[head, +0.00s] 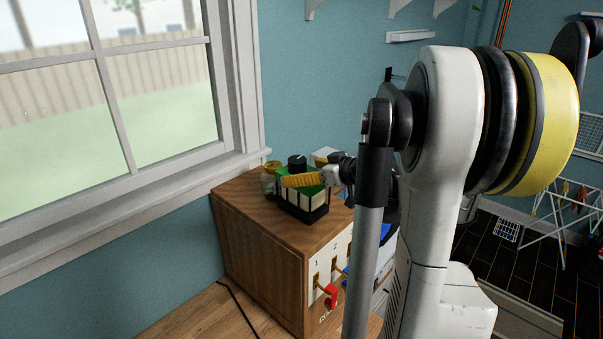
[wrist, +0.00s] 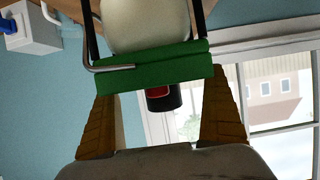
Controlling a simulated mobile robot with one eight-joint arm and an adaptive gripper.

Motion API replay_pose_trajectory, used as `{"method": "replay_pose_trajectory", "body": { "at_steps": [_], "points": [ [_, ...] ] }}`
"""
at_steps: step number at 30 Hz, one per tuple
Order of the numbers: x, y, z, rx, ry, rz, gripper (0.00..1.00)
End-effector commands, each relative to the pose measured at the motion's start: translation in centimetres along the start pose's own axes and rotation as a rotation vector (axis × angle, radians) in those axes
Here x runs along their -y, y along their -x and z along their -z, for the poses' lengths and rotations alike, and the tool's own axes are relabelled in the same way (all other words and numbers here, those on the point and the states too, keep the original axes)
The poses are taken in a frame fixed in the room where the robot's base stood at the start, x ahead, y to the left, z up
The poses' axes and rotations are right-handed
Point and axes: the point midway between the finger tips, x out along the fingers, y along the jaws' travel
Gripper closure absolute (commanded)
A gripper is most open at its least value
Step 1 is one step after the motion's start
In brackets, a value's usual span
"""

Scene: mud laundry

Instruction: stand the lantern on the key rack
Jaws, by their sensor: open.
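The lantern (head: 290,205) has a green top, pale panes, a black frame and a dark cap. In the head view it is upright at the top of the wooden key rack (head: 255,235), near its front edge, and its base appears to rest there. My gripper (head: 303,181) is open at the lantern's green top, with one yellow finger visible in front of it. In the wrist view the green top (wrist: 150,67) lies between my two fingers, with the cream body (wrist: 145,22) beyond. Whether the fingers touch it is unclear.
A jar with a yellow lid (head: 269,178) stands behind the lantern, close to it. A numbered white panel with hooks and a red tag (head: 331,295) is on the rack's front. The window (head: 110,110) is at left. My arm hides much of the right side.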

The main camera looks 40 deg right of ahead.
Motion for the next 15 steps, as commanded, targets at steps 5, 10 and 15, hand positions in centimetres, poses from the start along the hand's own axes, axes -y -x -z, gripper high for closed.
{"method": "replay_pose_trajectory", "body": {
  "at_steps": [5,10,15],
  "points": [
    [-0.1,3.8,-0.2,0.001,-0.003,-0.004,0.0],
    [-0.1,7.7,-0.2,0.0,-0.002,-0.004,0.0],
    [0.0,10.3,-0.2,0.0,-0.002,-0.002,0.0]
  ]
}}
